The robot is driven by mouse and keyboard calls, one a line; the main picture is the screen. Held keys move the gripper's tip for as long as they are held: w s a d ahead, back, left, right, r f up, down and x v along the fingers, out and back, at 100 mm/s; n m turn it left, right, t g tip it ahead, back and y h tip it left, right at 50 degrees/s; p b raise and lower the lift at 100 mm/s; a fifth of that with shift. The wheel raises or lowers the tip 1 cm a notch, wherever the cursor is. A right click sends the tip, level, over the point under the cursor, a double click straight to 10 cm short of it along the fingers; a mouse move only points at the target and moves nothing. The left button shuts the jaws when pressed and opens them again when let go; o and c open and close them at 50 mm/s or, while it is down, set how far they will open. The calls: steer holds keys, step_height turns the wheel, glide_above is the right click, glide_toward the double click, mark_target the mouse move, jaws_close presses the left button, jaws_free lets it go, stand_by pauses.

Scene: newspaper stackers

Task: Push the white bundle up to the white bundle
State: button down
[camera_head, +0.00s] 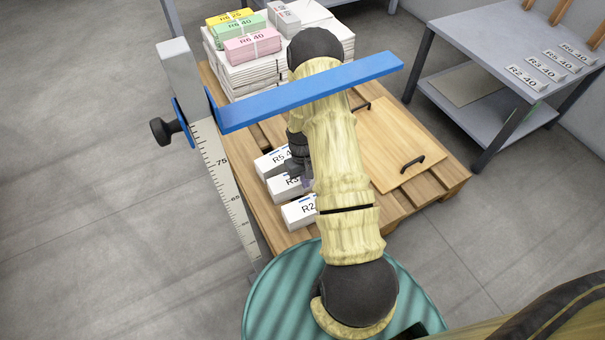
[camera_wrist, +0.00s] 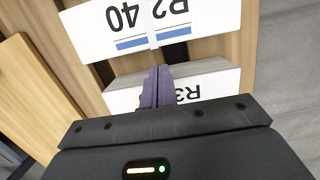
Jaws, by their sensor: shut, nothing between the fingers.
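Three white bundles lie in a row at the pallet's left front: R2 (camera_head: 300,211), R3 (camera_head: 284,187) and one marked R5 (camera_head: 268,163). My gripper (camera_head: 304,184) is shut and empty, pointing down at the R3 bundle; my arm hides the right part of the row. In the wrist view the purple fingers (camera_wrist: 157,78) overlap the middle of the R3 bundle (camera_wrist: 205,88), which my gripper body partly covers. The bundle marked R2 40 (camera_wrist: 188,18) lies beyond the fingertips, across a narrow gap. I cannot tell if the fingers touch either bundle.
The wooden pallet (camera_head: 285,238) carries a light board with black handles (camera_head: 398,150) at right and stacked paper (camera_head: 250,75) at the back. A blue bar (camera_head: 310,92) on a measuring post (camera_head: 225,185) crosses above. A grey table (camera_head: 480,45) stands at the upper right.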

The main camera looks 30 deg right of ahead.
steer(key=w+p, duration=0.1)
steer(key=w, duration=0.3)
steer(key=w+p, duration=0.2)
steer(key=w, duration=0.2)
steer(key=w+p, duration=0.1)
steer(key=w, duration=0.3)
steer(key=shift+d+r+p, duration=0.1)
steer(key=shift+r+p, duration=0.2)
steer(key=shift+s, duration=0.15)
